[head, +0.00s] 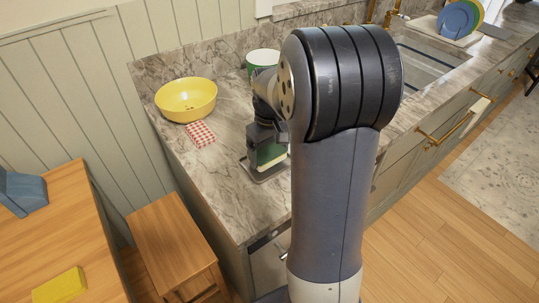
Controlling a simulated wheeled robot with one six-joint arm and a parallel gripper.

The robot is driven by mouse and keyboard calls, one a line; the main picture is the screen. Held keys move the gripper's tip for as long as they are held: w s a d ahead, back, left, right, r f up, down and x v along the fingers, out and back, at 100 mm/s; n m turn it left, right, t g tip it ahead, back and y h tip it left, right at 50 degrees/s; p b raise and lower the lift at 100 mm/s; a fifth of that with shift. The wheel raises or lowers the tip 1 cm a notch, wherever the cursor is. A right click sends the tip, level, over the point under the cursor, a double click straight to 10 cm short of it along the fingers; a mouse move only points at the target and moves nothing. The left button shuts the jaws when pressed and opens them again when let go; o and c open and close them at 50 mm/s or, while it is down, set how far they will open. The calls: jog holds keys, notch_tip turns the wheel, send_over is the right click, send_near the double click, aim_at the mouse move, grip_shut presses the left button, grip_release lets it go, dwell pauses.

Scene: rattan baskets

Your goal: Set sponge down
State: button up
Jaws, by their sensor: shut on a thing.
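My gripper (268,150) is over the marble counter, left of my large arm link. It is shut on a sponge (270,157), pale yellow with a green part, partly hidden by the fingers and my arm. The sponge is low, at or just above a flat grey tray (262,178) on the counter. I cannot tell whether it touches the tray.
On the counter (225,205), a yellow bowl (186,100) and a red-and-white checked item (200,134) sit left of my gripper. A green-and-white container (262,58) stands behind. A sink (425,65) lies right. The counter's front left is clear.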

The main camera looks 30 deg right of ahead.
aim_at(270, 153)
jog(key=shift+f, duration=0.9)
jog(key=o, duration=0.6)
notch_tip(270, 153, up, 12)
jog(key=shift+r, duration=0.1)
notch_tip(270, 153, down, 12)
jog(key=shift+r, duration=2.65)
